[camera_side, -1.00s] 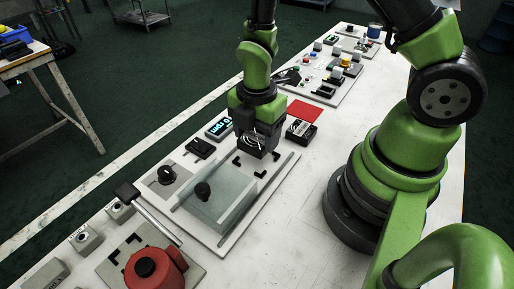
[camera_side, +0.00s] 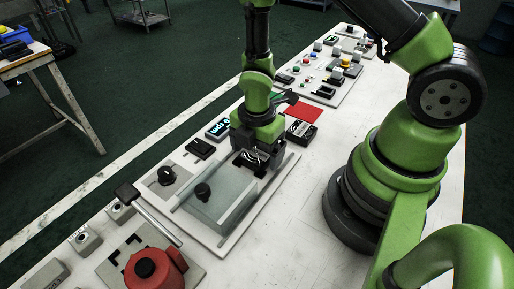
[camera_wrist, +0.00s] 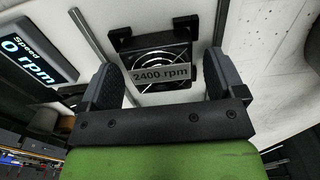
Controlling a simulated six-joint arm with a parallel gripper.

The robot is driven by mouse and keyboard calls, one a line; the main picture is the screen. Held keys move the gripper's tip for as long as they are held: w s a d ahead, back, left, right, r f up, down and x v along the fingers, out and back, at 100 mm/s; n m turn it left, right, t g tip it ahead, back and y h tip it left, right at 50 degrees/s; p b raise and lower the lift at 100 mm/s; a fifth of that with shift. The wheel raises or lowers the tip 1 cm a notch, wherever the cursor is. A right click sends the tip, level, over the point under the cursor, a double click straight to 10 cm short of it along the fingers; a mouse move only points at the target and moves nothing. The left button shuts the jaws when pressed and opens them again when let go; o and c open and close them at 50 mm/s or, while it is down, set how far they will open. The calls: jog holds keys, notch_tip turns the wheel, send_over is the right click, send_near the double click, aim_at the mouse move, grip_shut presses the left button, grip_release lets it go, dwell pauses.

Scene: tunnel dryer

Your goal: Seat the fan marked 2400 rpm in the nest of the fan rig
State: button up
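The fan marked 2400 rpm (camera_wrist: 160,73) is a square black fan with a wire guard and a grey label. The nest's black corner brackets (camera_wrist: 186,27) stand at the fan's far corners in the wrist view. The near corners are hidden by my gripper. I cannot tell whether the fan is fully down.
A clear sliding cover (camera_side: 220,206) with a black knob lies just in front of the nest. A speed display (camera_wrist: 33,62) reads 0 rpm. Another fan (camera_side: 301,132) lies behind the rig, near a red square (camera_side: 303,113). A red device with a lever (camera_side: 153,268) stands at front left.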

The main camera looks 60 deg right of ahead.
jog(key=shift+r, duration=0.1)
notch_tip(320, 180, up, 12)
notch_tip(320, 180, up, 10)
jog(key=m+t, duration=0.3)
jog(key=m, duration=0.7)
send_over(256, 152)
jog(key=s, duration=0.3)
jog(key=s+r+m+t+y, duration=0.2)
jog(key=s+r+m+t, duration=0.2)
jog(key=s+r+m, duration=0.3)
jog(key=m, duration=0.5)
jog(key=shift+s+a, duration=0.2)
jog(key=shift+a, duration=0.2)
